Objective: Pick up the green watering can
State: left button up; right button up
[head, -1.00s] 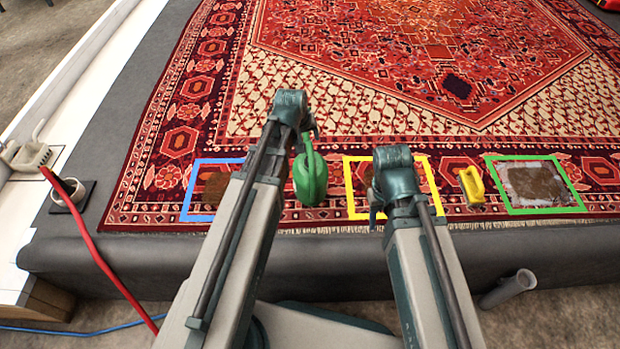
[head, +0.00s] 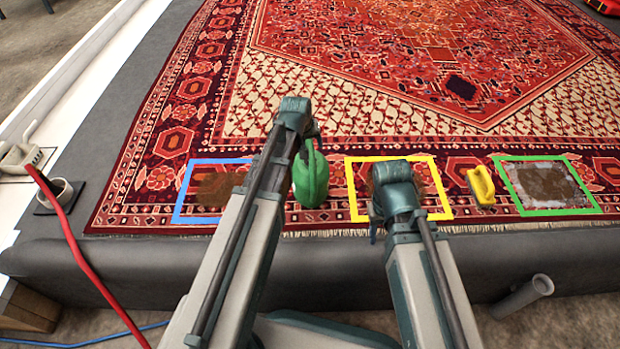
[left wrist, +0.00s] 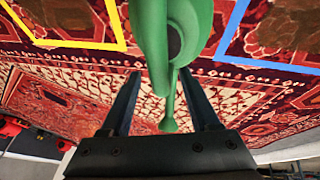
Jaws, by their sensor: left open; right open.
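The green watering can (head: 311,180) stands upright on the rug's front border, between the blue and yellow frames. My left gripper (head: 312,135) is at the can's upper far side, partly hidden by my own wrist. In the left wrist view, my left gripper (left wrist: 166,95) is open with a finger on either side of the can's narrow green part (left wrist: 160,75). I see no finger clearly touching it. My right gripper (head: 374,222) is open over the yellow frame, mostly hidden by its own wrist, and appears empty.
The patterned rug (head: 350,110) covers the grey platform. A blue frame (head: 182,190), a yellow frame (head: 440,185) and a green frame (head: 508,185) mark brown stains. A yellow brush-like thing (head: 481,186) lies between yellow and green. A red hose (head: 75,245) runs at left.

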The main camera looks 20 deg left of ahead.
pick_arm(q)
jog(key=shift+w+f, duration=0.2)
jog(key=shift+f, duration=0.25)
jog(key=shift+r, duration=0.1)
grip_shut()
dwell(1.0)
